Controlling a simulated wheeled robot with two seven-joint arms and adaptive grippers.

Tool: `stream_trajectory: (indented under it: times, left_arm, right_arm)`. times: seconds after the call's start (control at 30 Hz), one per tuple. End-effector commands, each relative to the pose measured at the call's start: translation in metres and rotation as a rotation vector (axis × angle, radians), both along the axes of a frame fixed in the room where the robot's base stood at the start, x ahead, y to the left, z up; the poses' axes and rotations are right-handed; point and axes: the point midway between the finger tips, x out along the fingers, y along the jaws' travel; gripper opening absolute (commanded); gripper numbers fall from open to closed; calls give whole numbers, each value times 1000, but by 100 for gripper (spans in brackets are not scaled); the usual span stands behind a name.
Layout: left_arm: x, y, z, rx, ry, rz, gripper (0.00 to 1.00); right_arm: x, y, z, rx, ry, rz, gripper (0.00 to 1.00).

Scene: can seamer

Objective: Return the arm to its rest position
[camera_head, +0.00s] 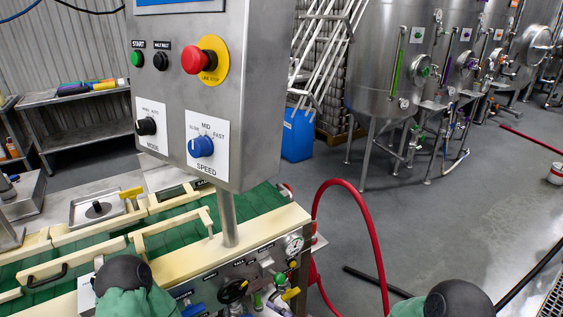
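A dark rounded part with green below it, which looks like a link of my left arm (122,275), shows at the bottom left in the head view, in front of the conveyor. A similar dark and green part of my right arm (458,300) shows at the bottom right, over the grey floor. No fingers of either gripper are in view, so I cannot see whether they are open or hold anything.
A steel control box (226,90) with a red stop button (205,61) and a blue speed knob (201,146) stands on a post above the green conveyor (180,232). A red hose (368,222) arches to its right. Steel tanks (388,60) stand behind; the right floor is mostly clear.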

Motion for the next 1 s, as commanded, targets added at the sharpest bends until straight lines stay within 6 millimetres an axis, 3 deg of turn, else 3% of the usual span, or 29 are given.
stream_trajectory:
  times: [0.13,0.27,0.37,0.53,0.7,0.8,1.0]
  left_arm:
    - [0,0,4,0,0,0,54]
    - [0,0,8,0,0,0,54]
    - [0,0,11,0,0,0,54]
    - [0,0,16,0,0,0,54]
    - [0,0,19,0,0,0,54]
    - [0,0,20,0,0,0,54]
    - [0,0,20,0,0,0,54]
  right_arm:
    - [12,-20,-40,-202,24,-83,100]
    - [9,-52,-98,-487,87,-122,100]
    - [-9,-77,-140,-698,157,-89,100]
    - [-67,-112,-196,-977,300,77,100]
    - [-127,-129,-221,-1105,414,278,100]
    - [-149,-132,-225,-1128,451,359,100]
    - [-163,-134,-227,-1139,468,411,100]
